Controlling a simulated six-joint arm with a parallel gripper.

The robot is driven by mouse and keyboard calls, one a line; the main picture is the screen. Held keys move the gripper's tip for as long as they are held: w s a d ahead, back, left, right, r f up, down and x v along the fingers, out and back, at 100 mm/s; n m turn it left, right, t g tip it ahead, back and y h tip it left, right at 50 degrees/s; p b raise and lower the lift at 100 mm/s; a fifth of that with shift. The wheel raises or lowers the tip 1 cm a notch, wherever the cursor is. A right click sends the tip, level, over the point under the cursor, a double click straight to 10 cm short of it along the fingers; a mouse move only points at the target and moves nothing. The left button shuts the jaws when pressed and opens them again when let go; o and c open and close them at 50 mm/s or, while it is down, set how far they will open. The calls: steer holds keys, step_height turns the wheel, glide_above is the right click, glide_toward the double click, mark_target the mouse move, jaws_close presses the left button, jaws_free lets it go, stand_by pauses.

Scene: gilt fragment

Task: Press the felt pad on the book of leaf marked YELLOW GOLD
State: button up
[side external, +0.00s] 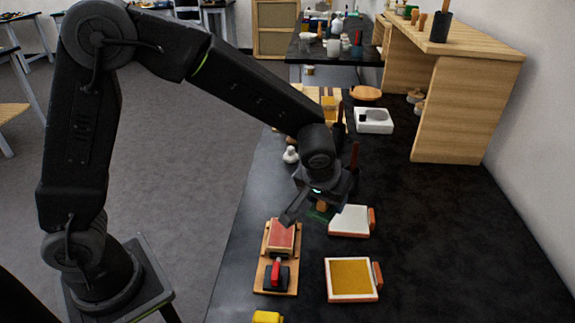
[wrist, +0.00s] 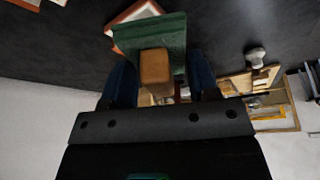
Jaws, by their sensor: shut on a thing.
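My gripper (side external: 318,203) is shut on the wooden block handle (wrist: 156,70) of the felt pad (wrist: 150,37). The pad's green felt spreads beyond the handle in the wrist view. In the side view the gripper hangs above the table, just left of a book with a pale silvery leaf (side external: 349,220). A book with a yellow gold leaf (side external: 352,278) lies nearer the camera, to the right of and below the gripper in the picture. Both books have an orange-brown part at the right edge. No marking is readable.
A wooden board (side external: 266,274) left of the books bears a red pad (side external: 282,236) and a red-and-black object (side external: 276,273). A yellow object (side external: 267,317) sits at the bottom edge. A white dish (side external: 374,120) and dark upright tools stand behind. The table right of the books is clear.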

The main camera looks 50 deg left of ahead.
mark_target(354, 273)
steer(key=s+d+m, duration=0.1)
steer(key=d, duration=0.3)
steer(key=s+d+f+m, duration=0.1)
steer(key=d, duration=0.3)
steer(key=s+d+h, duration=0.1)
steer(key=s+d, duration=0.1)
steer(key=d, duration=0.1)
steer(key=shift+d+f+m, duration=0.35)
steer(key=shift+d+m, duration=0.05)
steer(key=shift+f, duration=2.65)
steer(key=shift+f, duration=0.55)
steer(key=shift+r, duration=0.1)
step_height(354, 273, up, 7)
